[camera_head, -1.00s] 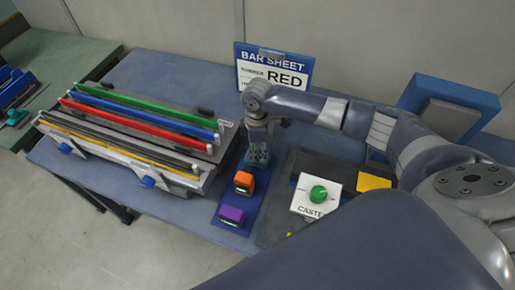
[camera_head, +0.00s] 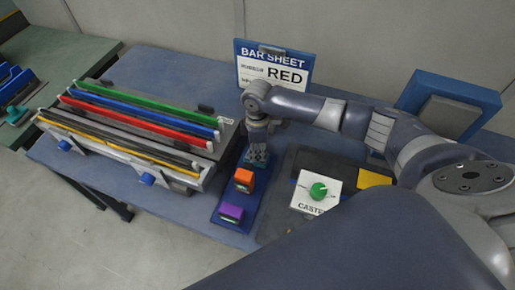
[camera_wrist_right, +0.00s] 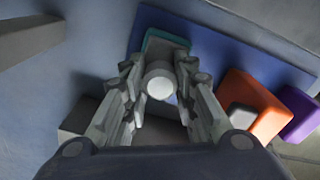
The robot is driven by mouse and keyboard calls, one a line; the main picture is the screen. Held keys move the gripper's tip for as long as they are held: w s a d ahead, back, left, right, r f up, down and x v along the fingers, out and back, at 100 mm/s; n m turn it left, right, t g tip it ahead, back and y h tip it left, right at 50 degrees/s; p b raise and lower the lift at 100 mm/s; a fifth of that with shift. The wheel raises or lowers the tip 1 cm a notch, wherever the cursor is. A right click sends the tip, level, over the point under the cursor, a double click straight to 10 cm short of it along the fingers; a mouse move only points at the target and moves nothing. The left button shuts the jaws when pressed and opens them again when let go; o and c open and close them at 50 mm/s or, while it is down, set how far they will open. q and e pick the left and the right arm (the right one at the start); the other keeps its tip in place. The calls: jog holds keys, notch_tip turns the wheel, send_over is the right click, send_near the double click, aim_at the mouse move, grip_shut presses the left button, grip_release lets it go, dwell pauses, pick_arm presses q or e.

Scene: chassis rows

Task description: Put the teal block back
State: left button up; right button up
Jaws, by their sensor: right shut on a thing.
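The teal block (camera_head: 257,163) is at the far end of a blue strip (camera_head: 235,200), in line with an orange block (camera_head: 244,179) and a purple block (camera_head: 231,213). My right gripper (camera_head: 258,153) points down over the teal block and is shut on it, hiding most of it. In the right wrist view the teal block (camera_wrist_right: 165,44) shows beyond the fingers (camera_wrist_right: 160,100), at the strip's edge. Whether the block touches the strip is hard to tell. My left gripper is not in view.
A rack with coloured bars (camera_head: 140,120) stands left of the strip. A panel with a green knob (camera_head: 318,191) and a yellow patch (camera_head: 374,179) lies to the right. A "BAR SHEET" sign (camera_head: 273,70) reading RED stands behind.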

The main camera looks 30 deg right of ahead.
jog(key=shift+f, duration=0.15)
jog(key=o, duration=1)
jog(key=shift+f, duration=0.1)
notch_tip(320, 180, up, 12)
jog(key=shift+r, duration=0.1)
dwell(0.4)
